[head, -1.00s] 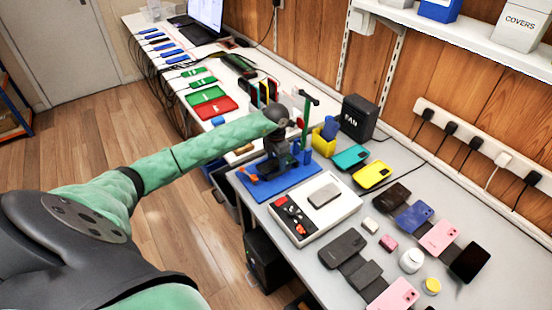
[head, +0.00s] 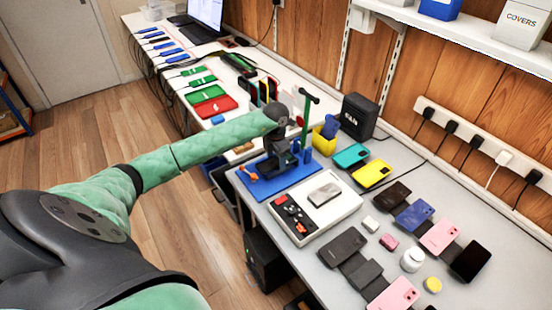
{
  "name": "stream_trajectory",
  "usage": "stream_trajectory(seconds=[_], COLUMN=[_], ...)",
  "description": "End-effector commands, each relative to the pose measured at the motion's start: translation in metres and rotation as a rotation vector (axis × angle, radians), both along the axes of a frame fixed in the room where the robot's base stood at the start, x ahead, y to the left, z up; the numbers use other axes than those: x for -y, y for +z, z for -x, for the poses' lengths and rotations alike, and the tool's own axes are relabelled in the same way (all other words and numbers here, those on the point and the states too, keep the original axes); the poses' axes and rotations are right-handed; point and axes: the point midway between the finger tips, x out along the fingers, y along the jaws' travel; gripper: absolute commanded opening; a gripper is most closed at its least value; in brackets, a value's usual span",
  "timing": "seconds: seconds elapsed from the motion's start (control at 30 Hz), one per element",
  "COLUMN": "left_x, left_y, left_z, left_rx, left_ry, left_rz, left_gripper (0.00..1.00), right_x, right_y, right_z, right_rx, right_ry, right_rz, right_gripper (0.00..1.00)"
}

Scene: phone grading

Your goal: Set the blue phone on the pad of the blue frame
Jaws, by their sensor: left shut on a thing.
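The blue frame has a blue base plate (head: 262,190) at the table's near left edge, with a green upright (head: 306,122) and an orange part (head: 247,173). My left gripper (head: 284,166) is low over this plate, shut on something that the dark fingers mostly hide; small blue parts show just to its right. I cannot tell whether they belong to the held thing or the frame. The pad is not clearly visible. A blue phone (head: 413,216) lies in the row of phones at the right, apart from the gripper. My right gripper is not in view.
A white tray device (head: 344,203) with a grey phone on it stands just right of the frame. A yellow bin (head: 322,145) and a black fan box (head: 357,117) stand behind. Teal (head: 350,155) and yellow (head: 371,174) phones lie beyond. Several phones crowd the right.

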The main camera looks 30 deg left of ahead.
Motion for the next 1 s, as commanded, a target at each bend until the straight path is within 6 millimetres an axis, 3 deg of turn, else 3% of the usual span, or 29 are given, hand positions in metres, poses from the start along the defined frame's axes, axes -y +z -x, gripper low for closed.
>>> stream_trajectory(seconds=[1.0], left_x=[0.0002], left_y=[0.0], left_z=[0.0001], left_rx=[0.0], left_ry=[0.0], left_rz=[0.0], left_gripper=[0.37], right_x=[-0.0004], right_y=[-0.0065], right_z=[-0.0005], right_rx=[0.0], right_ry=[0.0], right_rz=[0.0], right_gripper=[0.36])
